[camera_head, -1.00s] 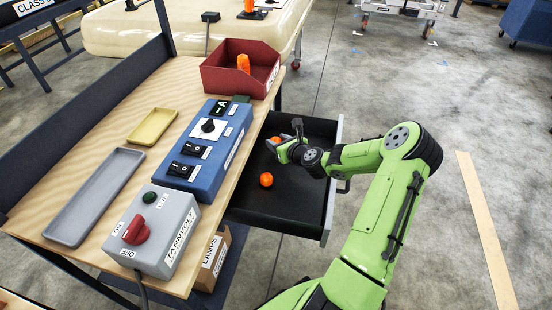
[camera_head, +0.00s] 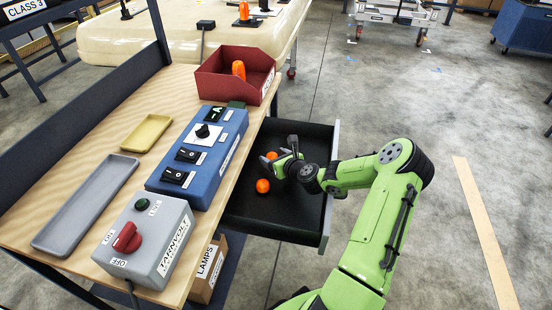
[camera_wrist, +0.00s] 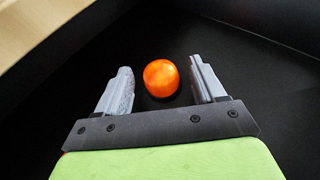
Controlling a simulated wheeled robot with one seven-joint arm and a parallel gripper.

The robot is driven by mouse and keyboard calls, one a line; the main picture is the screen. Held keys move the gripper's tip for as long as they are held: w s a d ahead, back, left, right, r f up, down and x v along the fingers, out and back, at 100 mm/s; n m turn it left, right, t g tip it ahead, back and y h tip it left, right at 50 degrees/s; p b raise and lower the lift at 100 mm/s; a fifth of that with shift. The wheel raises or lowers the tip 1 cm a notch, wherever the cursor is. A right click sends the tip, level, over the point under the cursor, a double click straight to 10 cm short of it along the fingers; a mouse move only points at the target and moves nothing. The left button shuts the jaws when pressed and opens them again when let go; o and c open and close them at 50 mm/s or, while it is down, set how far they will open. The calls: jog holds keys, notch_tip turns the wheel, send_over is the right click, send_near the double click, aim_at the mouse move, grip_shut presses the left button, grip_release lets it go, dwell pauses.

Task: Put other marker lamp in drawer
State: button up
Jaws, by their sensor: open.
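The dark drawer (camera_head: 292,222) stands open beside the workbench. Two orange marker lamps are in it: one (camera_head: 262,186) lies in the clear, the other (camera_head: 271,155) is at my gripper (camera_head: 279,159). My gripper is inside the drawer area with its jaws open. In the wrist view an orange lamp (camera_wrist: 161,78) sits between and just beyond the open fingers (camera_wrist: 162,85), with dark gaps on both sides. Another orange lamp (camera_head: 238,69) stands in the red bin (camera_head: 222,86) on the bench.
A blue switch box (camera_head: 205,165), a grey box with a red knob (camera_head: 160,240), a yellow tray (camera_head: 147,133) and a grey tray (camera_head: 85,205) rest on the bench (camera_head: 95,140). A cardboard box (camera_head: 208,270) stands below. Floor right of my arm is mostly clear.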

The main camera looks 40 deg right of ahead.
jog(key=p+v, duration=0.2)
jog(key=v, duration=0.9)
jog(key=shift+s+r, duration=0.2)
jog(key=shift+s, duration=0.1)
jog(key=shift+s+a+r, duration=0.1)
jog(key=shift+a+r, duration=0.05)
jog(key=shift+a, duration=0.1)
jog(key=s+a+r+n+g+y, duration=0.1)
jog(key=a+r+n+g+y, duration=0.15)
jog(key=a+n, duration=0.65)
jog(key=s+a+r+n+g+y, duration=0.15)
jog(key=a+n+g, duration=0.35)
jog(key=n, duration=0.5)
jog(key=s+a+r+n+h, duration=0.1)
jog(key=s+a+r+n, duration=0.3)
jog(key=s+r+n, duration=0.3)
jog(key=s+a+r+n+h, duration=0.2)
jog(key=s+a+r+n, duration=0.3)
jog(key=s+r+n, duration=0.3)
jog(key=s+n, duration=0.2)
jog(key=s, duration=0.2)
jog(key=shift+a+r+n, duration=0.15)
jog(key=shift+a+n, duration=0.15)
jog(key=shift+s+r+p, duration=0.1)
jog(key=shift+s+p, duration=0.05)
jog(key=shift+p, duration=0.15)
